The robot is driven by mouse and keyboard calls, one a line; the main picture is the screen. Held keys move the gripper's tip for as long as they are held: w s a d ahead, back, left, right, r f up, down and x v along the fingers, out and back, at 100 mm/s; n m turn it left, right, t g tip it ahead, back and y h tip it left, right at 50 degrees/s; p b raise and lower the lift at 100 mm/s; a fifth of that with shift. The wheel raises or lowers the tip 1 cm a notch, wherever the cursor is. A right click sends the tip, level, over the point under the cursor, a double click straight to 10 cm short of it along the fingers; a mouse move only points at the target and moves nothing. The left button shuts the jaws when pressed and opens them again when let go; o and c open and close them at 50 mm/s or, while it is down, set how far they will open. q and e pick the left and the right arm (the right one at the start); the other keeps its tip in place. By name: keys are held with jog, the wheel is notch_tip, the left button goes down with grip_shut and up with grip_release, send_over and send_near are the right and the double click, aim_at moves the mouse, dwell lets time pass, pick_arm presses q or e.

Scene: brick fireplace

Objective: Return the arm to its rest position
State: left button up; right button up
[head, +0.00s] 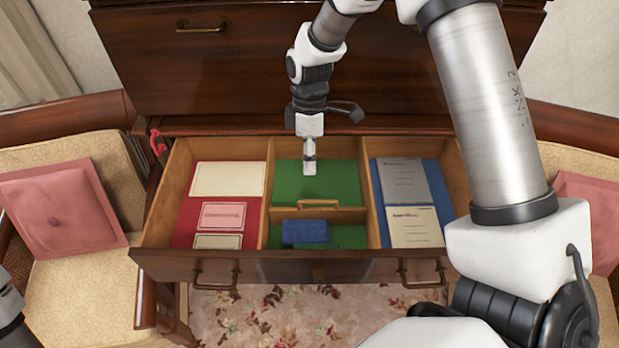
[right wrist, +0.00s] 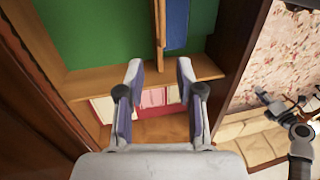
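My right arm reaches from the right over the pulled-out drawer (head: 330,268). My right gripper (head: 309,168) points down over the green middle compartment (head: 325,185) in the head view. In the right wrist view the right gripper's fingers (right wrist: 159,70) are apart with nothing between them; they overlap the wooden partition and the cards behind it in the picture. Part of my left arm (head: 8,305) shows at the left edge of the head view. A dark part of it with the left gripper (right wrist: 280,105) shows small in the right wrist view; its finger opening is unclear.
A divider with a handle (head: 318,204) crosses the middle compartment, with a blue box (head: 305,232) in front of it. Cards (head: 228,180) lie on red at left, booklets (head: 403,181) on blue at right. Chairs with pink cushions (head: 62,208) flank the drawer.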

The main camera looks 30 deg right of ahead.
jog(key=shift+w+r, duration=0.1)
jog(key=shift+r, duration=0.55)
jog(key=shift+d, duration=0.1)
